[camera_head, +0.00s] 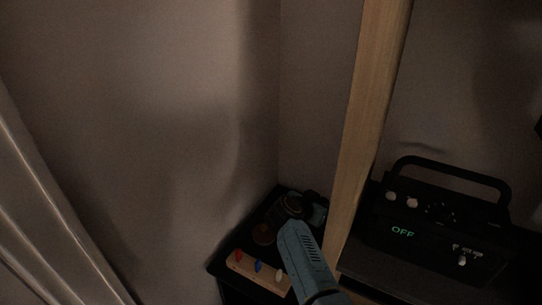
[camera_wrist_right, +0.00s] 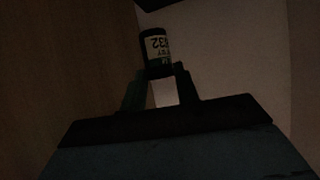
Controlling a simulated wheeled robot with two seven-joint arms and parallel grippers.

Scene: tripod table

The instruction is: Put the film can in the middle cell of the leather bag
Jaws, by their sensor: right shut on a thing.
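The film can is a small dark cylinder (camera_wrist_right: 155,46) with a pale printed label, seen in the right wrist view. My right gripper (camera_wrist_right: 161,72) is shut on it and holds it at the fingertips. In the head view my right gripper (camera_head: 291,208) is over the dark table at the back, and the can cannot be made out there. I cannot make out the leather bag or its middle cell in either view. My left gripper is not in view.
A wooden strip with red, blue and white pegs (camera_head: 258,270) lies on the dark tabletop (camera_head: 222,263). A brownish round thing (camera_head: 264,235) is beside my gripper. A wooden post (camera_head: 372,100) stands to the right, before a black device reading OFF (camera_head: 435,228). Walls close the corner behind.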

